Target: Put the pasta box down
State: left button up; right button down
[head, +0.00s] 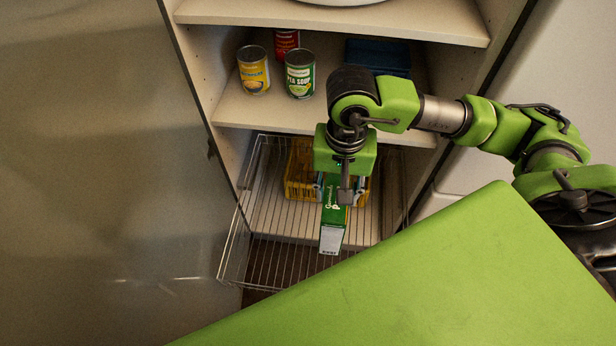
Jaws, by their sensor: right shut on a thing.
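The pasta box (333,231) is a narrow green carton with a white lower end. It hangs below my right gripper (339,188), which is shut on its upper part. The box is over the wire pull-out basket (263,263) at the bottom of the cupboard. I cannot tell whether the box touches the basket floor. The gripper hides the top of the box. My left gripper is not in view.
A yellow crate (299,185) stands in the basket behind the gripper. The shelf above holds a yellow can (254,71), a green pea soup can (300,75), a red can (286,42) and a dark blue container (378,55). The basket's left side is clear.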

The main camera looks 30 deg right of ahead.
jog(key=w+a+f+p, duration=0.3)
jog(key=w+a+f, duration=0.6)
jog(key=f, duration=0.3)
jog(key=shift+w+f+p, duration=0.3)
jog(key=shift+w, duration=0.4)
jog(key=shift+f, duration=0.1)
jog(key=c, duration=1.3)
grip_release()
jog(key=shift+s, duration=0.1)
